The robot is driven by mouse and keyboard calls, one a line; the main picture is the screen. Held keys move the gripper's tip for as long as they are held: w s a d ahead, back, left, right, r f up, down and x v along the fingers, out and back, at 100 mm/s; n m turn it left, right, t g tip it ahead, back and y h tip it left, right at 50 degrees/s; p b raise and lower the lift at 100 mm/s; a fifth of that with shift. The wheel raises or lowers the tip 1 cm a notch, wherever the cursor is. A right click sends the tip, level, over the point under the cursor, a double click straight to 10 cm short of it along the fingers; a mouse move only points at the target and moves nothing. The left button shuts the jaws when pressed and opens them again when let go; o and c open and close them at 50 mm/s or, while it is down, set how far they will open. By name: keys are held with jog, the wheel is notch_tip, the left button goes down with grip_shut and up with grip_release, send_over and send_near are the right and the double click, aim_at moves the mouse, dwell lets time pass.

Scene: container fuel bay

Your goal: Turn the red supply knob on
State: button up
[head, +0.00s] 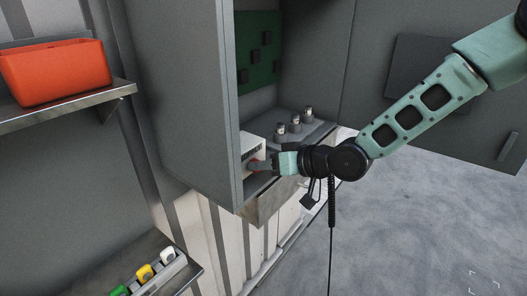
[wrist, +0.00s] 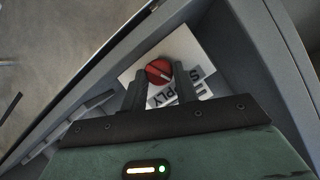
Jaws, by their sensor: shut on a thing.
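The red supply knob (wrist: 159,71) is round with a pale pointer mark and sits on a white plate (wrist: 196,58) lettered "SUPPLY". In the wrist view my gripper (wrist: 160,75) has one dark finger on either side of the knob and is shut on it. In the head view my gripper (head: 262,164) reaches left into the open cabinet, against the white box (head: 251,146). Only a sliver of the red knob (head: 257,161) shows there; the fingers hide most of it.
The grey cabinet's side wall (head: 186,90) stands close left of my gripper. Several small cylinders (head: 295,121) stand on the cabinet shelf behind it. An orange bin (head: 55,72) sits on a shelf at upper left. A rack with coloured items (head: 145,273) is at lower left. The floor at right is clear.

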jog(key=m+y+p, duration=0.1)
jog(key=m+g+y+p, duration=0.1)
jog(key=m, duration=0.1)
jog(key=shift+w+d+f+p, duration=0.1)
jog(key=shift+w+d+p, duration=0.1)
jog(key=shift+p, duration=0.2)
jog(key=shift+m, duration=0.3)
jog(key=o, duration=0.7)
jog(key=b+v, duration=0.2)
jog(key=v, duration=0.6)
jog(key=b+v, duration=0.2)
jog(key=v, duration=0.7)
jog(key=shift+w+d, duration=0.2)
jog(key=shift+g, duration=0.3)
